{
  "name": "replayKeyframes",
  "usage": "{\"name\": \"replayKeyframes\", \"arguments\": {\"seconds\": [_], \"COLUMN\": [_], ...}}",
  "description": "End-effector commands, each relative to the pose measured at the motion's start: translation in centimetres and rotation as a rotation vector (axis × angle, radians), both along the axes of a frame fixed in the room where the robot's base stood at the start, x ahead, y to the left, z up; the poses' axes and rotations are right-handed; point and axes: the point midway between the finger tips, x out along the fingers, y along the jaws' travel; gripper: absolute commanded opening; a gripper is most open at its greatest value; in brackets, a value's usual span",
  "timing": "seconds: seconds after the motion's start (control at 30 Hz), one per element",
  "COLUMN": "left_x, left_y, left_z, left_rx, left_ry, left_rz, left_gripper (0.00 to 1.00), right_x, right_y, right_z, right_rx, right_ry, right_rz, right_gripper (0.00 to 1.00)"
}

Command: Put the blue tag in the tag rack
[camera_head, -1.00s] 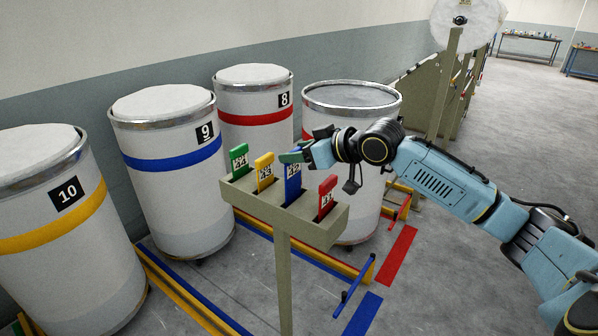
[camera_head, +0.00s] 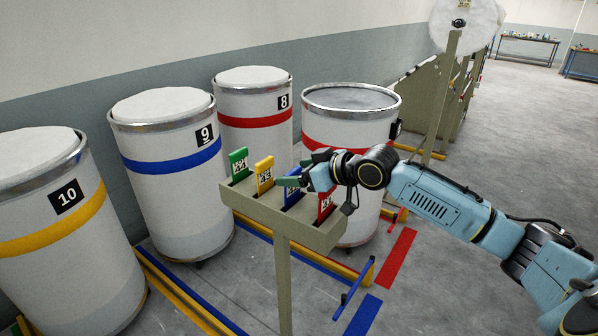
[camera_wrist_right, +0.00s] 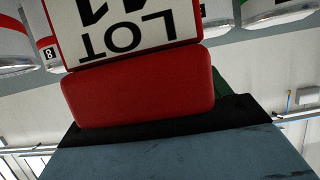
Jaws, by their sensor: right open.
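The blue tag (camera_head: 292,192) stands in a slot of the beige tag rack (camera_head: 265,207), between the yellow tag and the red tag. My right gripper (camera_head: 297,175) is open at the rack and hides the blue tag's upper part in the head view. The red tag (camera_head: 325,206) stands in the slot to its right, partly behind my gripper. In the right wrist view, the red tag (camera_wrist_right: 140,95) is close and large, with its LOT label upside down; the blue tag is not visible there. My left gripper is out of view.
A green tag (camera_head: 239,162) and a yellow tag (camera_head: 264,173) stand in the rack's left slots. Drums with blue (camera_head: 170,160), red and yellow bands stand behind and left. A blue-handled rail (camera_head: 352,285) is low at the right. Floor at the right is mostly clear.

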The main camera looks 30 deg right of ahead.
Motion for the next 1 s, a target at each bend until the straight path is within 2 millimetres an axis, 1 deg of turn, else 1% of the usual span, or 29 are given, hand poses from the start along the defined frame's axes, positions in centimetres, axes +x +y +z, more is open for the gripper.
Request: {"name": "replayKeyframes", "arguments": {"seconds": [0.2,0.27,0.37,0.53,0.63,0.7,0.83,1.0], "left_x": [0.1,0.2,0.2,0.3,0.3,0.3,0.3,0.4], "left_y": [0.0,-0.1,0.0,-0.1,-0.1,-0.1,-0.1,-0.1], "left_z": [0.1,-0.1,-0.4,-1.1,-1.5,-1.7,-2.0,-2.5], "left_rx": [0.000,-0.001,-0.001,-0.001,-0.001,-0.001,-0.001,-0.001], "left_ry": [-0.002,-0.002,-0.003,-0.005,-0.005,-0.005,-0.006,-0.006], "left_rz": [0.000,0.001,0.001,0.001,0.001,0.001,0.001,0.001], "left_gripper": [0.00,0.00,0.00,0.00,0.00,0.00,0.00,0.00], "right_x": [0.0,-0.4,-1.5,-4.0,-5.4,-5.9,-6.8,-7.8], "right_y": [0.0,-0.3,-0.8,-1.9,-2.2,-2.7,-3.2,-3.2], "right_z": [0.4,0.4,0.7,1.6,2.3,2.5,2.9,3.5], "right_rx": [0.000,-0.002,-0.005,-0.007,-0.010,-0.003,-0.003,-0.005], "right_ry": [-0.001,0.000,0.000,0.004,0.004,0.004,0.003,0.004], "right_rz": [0.000,-0.001,-0.003,-0.002,0.003,-0.005,-0.008,0.003], "right_gripper": [0.75,0.75,0.75,0.75,0.75,0.75,0.75,0.75]}}
